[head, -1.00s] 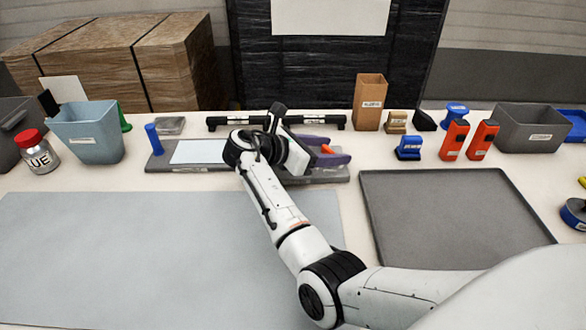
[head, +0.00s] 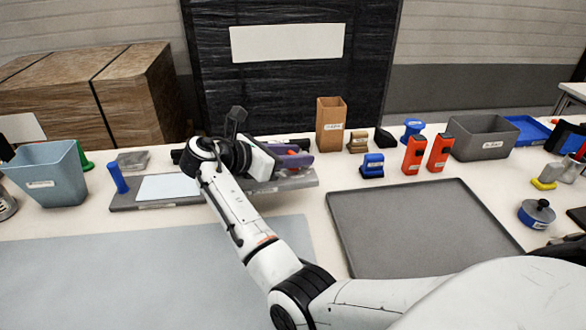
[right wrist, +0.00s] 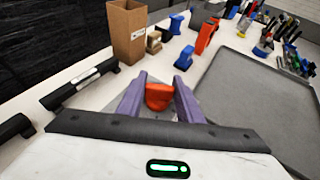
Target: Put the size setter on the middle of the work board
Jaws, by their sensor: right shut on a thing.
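The size setter (right wrist: 158,97) appears to be the small orange-red piece between the purple fingers of my right gripper (right wrist: 160,100), which is shut on it. In the head view the orange-red piece (head: 294,148) shows only in part, behind the purple fingers (head: 292,161). The gripper is at the right end of a long grey base (head: 295,181); I cannot tell whether the piece touches it. The work board seems to be the large pale blue-grey sheet (head: 130,275) in front, bare where it shows and partly covered by my right arm. My left gripper is out of view.
The grey base carries a white plate (head: 165,187) and a blue post (head: 117,178). A brown box (head: 330,124), a blue block (head: 372,165) and two orange-red holders (head: 414,155) stand behind an empty dark grey tray (head: 420,225). A blue-grey bin (head: 50,180) stands left.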

